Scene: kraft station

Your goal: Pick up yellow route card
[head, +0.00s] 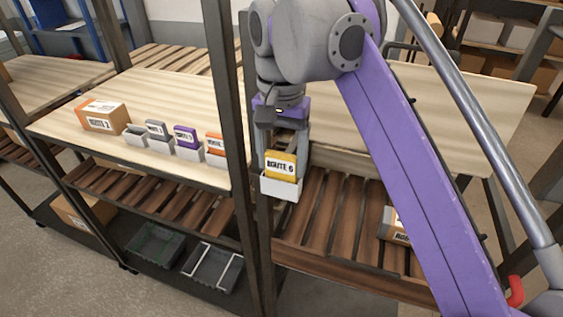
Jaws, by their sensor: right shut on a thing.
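The yellow route card (281,167), marked ROUTE 6, stands upright with its lower part in a small white holder (280,188). My right gripper (281,158) reaches down from above, with one finger on each side of the card, and is shut on it. The holder shows in front of the lower slatted shelf; I cannot tell whether it rests on something or hangs with the card. My left gripper is not in view.
Grey (156,129), purple (186,136) and orange (215,144) cards stand in white holders on the left shelf, beside a ROUTE 2 box (103,116). A dark post (231,120) rises just left of my gripper. Another box (394,225) lies on the slatted shelf.

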